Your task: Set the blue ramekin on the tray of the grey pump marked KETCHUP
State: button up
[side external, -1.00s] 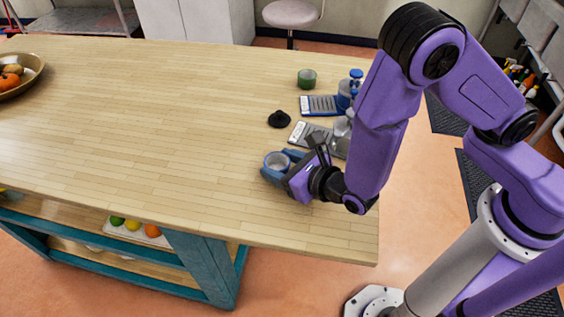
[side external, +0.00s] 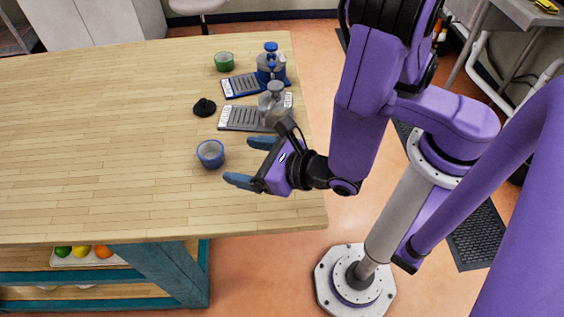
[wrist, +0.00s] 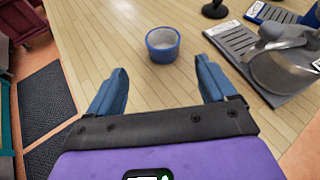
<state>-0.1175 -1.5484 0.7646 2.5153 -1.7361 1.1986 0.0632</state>
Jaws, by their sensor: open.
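The blue ramekin (side external: 210,156) stands upright and empty on the wooden table. My gripper (side external: 249,162) is open with blue fingers, low over the table to the right of the ramekin and apart from it. In the wrist view the ramekin (wrist: 163,45) is ahead of the gap between the fingertips (wrist: 160,68). The grey pump (side external: 273,104) stands behind my gripper, partly hidden by my wrist. Its grey slatted tray (side external: 246,117) reaches left and is empty. The label at the tray's left end is too small to read.
A blue pump (side external: 270,64) with its own tray (side external: 240,85) stands behind the grey one. A green ramekin (side external: 225,62) and a black knobbed object (side external: 204,106) are near the trays. The table (side external: 100,150) is bare to the left.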

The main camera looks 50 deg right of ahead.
jog(key=v, duration=0.8)
jog(key=shift+r, duration=0.1)
jog(key=w+d+r+m+g+h, duration=0.25)
jog(key=d+m+g+h, duration=0.45)
jog(key=d+m, duration=0.75)
jog(key=s+d+r+m+g+y, duration=0.4)
jog(key=s+d+m+g, duration=0.1)
jog(key=m, duration=0.6)
jog(key=s+g, duration=0.1)
jog(key=s, duration=0.1)
jog(key=shift+s+r+m, duration=0.25)
jog(key=shift+s+m, duration=0.1)
jog(key=shift+o, duration=0.5)
jog(key=shift+s+a+r+m+y, duration=0.1)
jog(key=shift+s+r+m+y, duration=0.05)
jog(key=shift+r+m+y, duration=0.15)
